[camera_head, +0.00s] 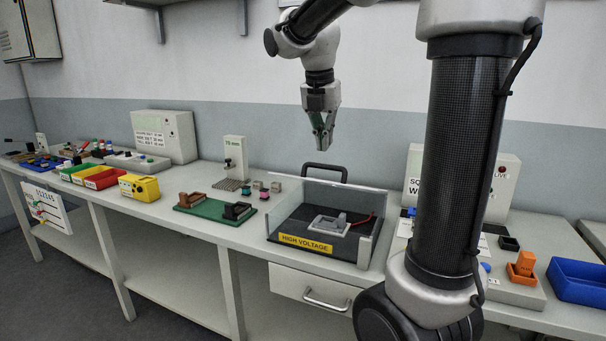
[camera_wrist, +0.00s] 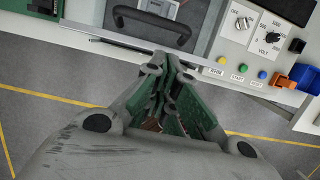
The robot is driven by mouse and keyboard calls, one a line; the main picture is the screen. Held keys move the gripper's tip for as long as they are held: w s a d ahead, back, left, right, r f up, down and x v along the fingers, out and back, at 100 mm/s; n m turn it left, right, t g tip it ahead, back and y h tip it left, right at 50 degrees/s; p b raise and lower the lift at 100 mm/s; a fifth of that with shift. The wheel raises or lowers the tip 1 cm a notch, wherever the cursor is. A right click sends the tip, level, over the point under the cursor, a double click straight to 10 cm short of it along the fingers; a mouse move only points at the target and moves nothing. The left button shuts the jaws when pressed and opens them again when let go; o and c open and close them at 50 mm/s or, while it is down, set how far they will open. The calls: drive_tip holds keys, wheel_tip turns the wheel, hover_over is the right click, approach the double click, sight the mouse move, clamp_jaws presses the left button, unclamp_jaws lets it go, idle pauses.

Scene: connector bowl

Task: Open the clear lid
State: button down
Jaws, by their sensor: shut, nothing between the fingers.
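The clear lid (camera_head: 345,203) belongs to a see-through case with a dark base on the bench. A black handle (camera_head: 324,169) shows at its far upper edge in the head view, and also at the top of the wrist view (camera_wrist: 150,22). Whether the lid is raised at all I cannot tell. A yellow HIGH VOLTAGE label (camera_head: 305,243) marks the front. Inside lies a grey device (camera_head: 330,223) with a red lead. My gripper (camera_head: 322,146) points down above the handle, apart from it. In the wrist view my gripper (camera_wrist: 172,62) is shut and empty.
A green board with two blocks (camera_head: 214,211) stands left of the case. My column hides part of the bench on the right. Further right are an orange block (camera_head: 525,262) and a blue bin (camera_head: 578,280). The space around my gripper is clear.

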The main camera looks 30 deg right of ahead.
drive_tip(key=x, duration=0.6)
drive_tip(key=w+x, duration=0.1)
drive_tip(key=x, duration=0.3)
drive_tip(key=shift+d+r, duration=0.1)
drive_tip(key=shift+r, duration=0.05)
